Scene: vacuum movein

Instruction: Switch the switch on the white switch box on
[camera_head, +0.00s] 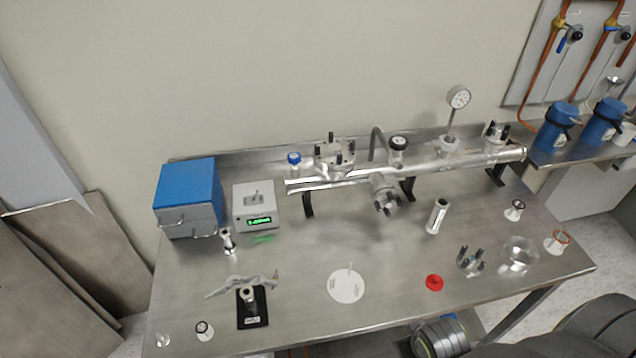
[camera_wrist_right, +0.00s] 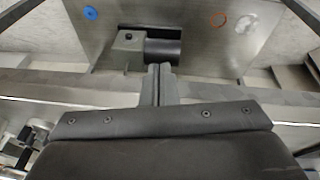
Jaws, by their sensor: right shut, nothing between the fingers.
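The white switch box (camera_head: 241,222) stands at the back left of the steel table in the head view, beside a blue-topped box. Its small switch (camera_head: 257,196) is on the sloping top face; its position is too small to tell. A green display (camera_head: 261,221) is lit on its front. My right gripper (camera_wrist_right: 159,72) shows in the right wrist view, shut with nothing between its fingers. It points at a metal panel with a dark cylinder, away from any view of the switch box. My left gripper is in neither view.
The blue-topped box (camera_head: 188,186) adjoins the switch box on the left. A metal tube assembly (camera_head: 340,187) with a gauge (camera_head: 458,97) runs along the back right. A small metal fitting (camera_head: 228,242) stands in front. Several loose parts lie along the table's front; its middle is largely clear.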

